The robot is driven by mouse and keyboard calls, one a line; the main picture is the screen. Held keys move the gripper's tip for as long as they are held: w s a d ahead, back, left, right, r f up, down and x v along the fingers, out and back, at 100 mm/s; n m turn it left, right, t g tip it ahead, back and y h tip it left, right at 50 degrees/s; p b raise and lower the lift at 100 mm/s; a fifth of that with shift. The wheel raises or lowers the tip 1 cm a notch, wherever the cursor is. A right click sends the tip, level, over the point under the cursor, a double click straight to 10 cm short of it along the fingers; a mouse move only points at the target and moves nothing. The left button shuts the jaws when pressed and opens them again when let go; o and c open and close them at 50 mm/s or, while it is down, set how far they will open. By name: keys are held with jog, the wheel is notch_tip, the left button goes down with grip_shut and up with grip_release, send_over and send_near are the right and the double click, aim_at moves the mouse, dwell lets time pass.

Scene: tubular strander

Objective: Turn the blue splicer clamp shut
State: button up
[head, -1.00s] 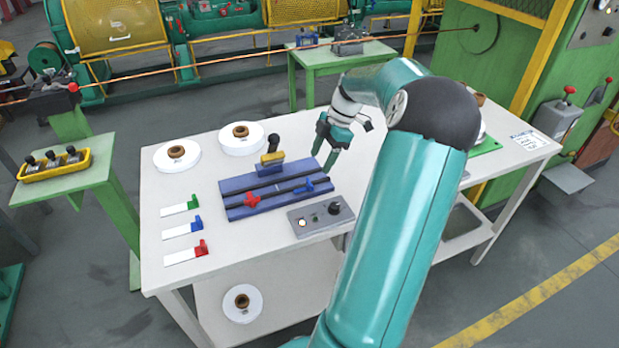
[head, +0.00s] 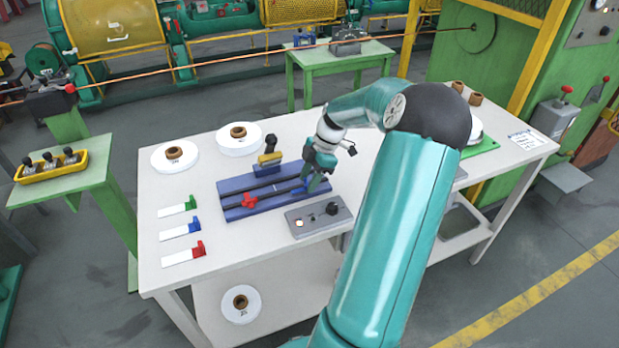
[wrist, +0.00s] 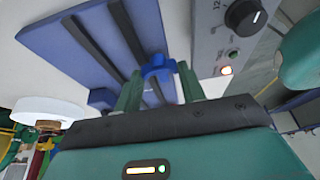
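The blue splicer clamp (head: 305,187) sits at the right end of the dark-blue splicer block (head: 236,186), mostly hidden behind my gripper in the head view. In the wrist view the blue clamp (wrist: 158,67) lies between the tips of my two green fingers. My gripper (head: 312,182) is low over the block, its fingers apart, one on each side of the clamp. I see small gaps at best, and contact cannot be told. The red clamp (head: 249,201) sits at the block's left part.
A grey control panel (head: 320,215) with a black knob (wrist: 245,16) and a lit lamp (wrist: 226,70) stands close by the block. A black-handled tool (head: 270,152) stands at the block's back. White spools (head: 239,138) and coloured tags (head: 182,228) lie left.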

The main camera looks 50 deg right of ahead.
jog(key=shift+m, duration=0.3)
jog(key=shift+c, duration=0.2)
jog(key=m+t+h, duration=0.1)
jog(key=m, duration=0.3)
jog(key=shift+s+a, duration=0.1)
jog(key=shift+a, duration=0.05)
jog(key=m+t+h, duration=0.1)
jog(key=m+h, duration=0.1)
jog(key=m, duration=0.2)
jog(key=shift+a+m, duration=0.1)
jog(key=shift+m, duration=0.3)
jog(key=m, duration=0.2)
jog(key=m+h, duration=0.1)
jog(key=m, duration=0.1)
jog(key=shift+a+m+h, duration=0.15)
jog(key=shift+m+h, duration=0.95)
jog(key=shift+m, duration=1.2)
jog(key=o, duration=1)
